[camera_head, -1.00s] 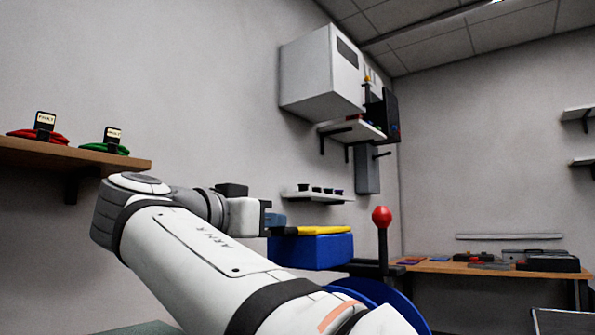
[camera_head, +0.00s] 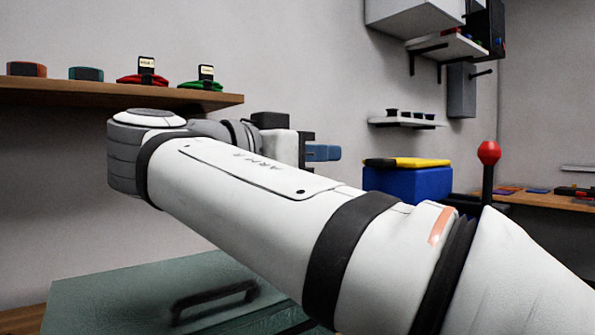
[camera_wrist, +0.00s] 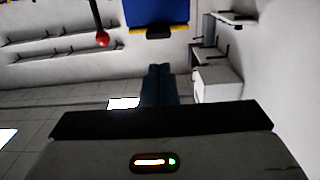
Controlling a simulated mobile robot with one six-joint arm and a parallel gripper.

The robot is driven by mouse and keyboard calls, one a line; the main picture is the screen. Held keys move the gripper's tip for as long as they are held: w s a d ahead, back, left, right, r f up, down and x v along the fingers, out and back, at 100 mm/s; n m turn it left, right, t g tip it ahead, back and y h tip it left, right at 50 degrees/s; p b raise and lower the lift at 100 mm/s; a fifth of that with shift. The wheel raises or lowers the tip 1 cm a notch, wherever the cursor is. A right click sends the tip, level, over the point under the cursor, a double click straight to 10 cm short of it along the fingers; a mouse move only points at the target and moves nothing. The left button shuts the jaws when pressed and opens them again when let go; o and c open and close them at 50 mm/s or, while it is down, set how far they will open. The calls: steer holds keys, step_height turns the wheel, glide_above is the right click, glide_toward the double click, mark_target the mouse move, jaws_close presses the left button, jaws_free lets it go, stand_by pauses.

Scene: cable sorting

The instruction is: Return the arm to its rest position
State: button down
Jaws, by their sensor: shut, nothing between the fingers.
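My arm stretches across the head view from lower right to upper left, then folds back to the right at the wrist. My gripper (camera_head: 323,152) points right, in front of the grey wall and a little above and left of the blue box with the yellow lid (camera_head: 407,182). In the wrist view its fingers (camera_wrist: 160,86) lie together, shut and empty. They touch nothing that I can see. The wrist picture looks upside down, with the blue box (camera_wrist: 155,12) at its top edge.
A green case with a dark handle (camera_head: 215,300) lies below my arm. A red-knobbed lever (camera_head: 488,155) stands at right. A small shelf (camera_head: 405,123) holds dark cups.

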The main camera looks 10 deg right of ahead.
steer(key=w+d+f+n+g+y+p, duration=0.25)
steer(key=d+f+n+y+p, duration=0.6)
steer(key=p, duration=0.85)
steer(key=s+a+f+n+g+y+p, duration=0.2)
steer(key=s+a+f+n+y+p, duration=0.2)
steer(key=s+p, duration=0.6)
step_height(320, 180, down, 2)
steer(key=a+y+p, duration=0.1)
steer(key=y+p, duration=0.2)
steer(key=p, duration=0.2)
steer(key=shift+s+f+g, duration=0.15)
steer(key=shift+s+g, duration=0.15)
steer(key=shift+g, duration=0.05)
